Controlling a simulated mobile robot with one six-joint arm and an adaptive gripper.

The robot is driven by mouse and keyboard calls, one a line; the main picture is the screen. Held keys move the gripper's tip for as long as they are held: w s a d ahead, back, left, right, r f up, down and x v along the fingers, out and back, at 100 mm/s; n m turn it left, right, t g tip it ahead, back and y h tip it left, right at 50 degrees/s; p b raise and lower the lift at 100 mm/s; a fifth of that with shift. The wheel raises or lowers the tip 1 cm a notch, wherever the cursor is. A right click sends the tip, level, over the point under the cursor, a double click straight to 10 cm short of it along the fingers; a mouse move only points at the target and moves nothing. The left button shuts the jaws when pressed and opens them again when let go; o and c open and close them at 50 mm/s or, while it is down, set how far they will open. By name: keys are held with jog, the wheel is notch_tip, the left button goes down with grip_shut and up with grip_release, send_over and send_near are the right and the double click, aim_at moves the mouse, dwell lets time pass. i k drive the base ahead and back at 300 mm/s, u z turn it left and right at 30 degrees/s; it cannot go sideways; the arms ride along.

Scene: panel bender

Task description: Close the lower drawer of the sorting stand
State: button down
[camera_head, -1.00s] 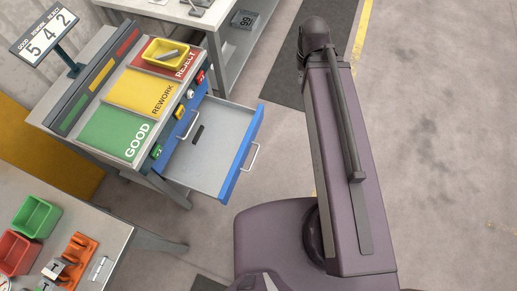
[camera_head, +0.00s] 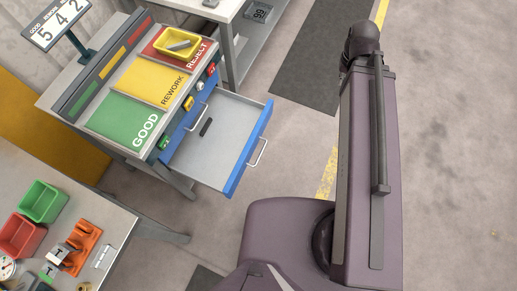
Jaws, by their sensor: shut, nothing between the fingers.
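The sorting stand (camera_head: 62,106) is at the upper left, with green GOOD, yellow REWORK and red REJECT fields on top. Its lower drawer (camera_head: 243,160) is pulled far out toward the lower right. The drawer has a blue front, a grey inside and a pale bar handle (camera_head: 258,152). My purple arm stands to the right, apart from the drawer. My gripper is not in view.
A yellow bin (camera_head: 178,46) sits on the REJECT field. A table (camera_head: 150,250) at the lower left holds red and green bins and orange fixtures. Another bench (camera_head: 240,45) stands behind the stand. Open floor lies between the drawer and my arm.

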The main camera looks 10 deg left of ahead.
aim_at(239, 122)
jog(key=z, duration=0.15)
jog(key=k, duration=1)
jog(key=u, duration=0.85)
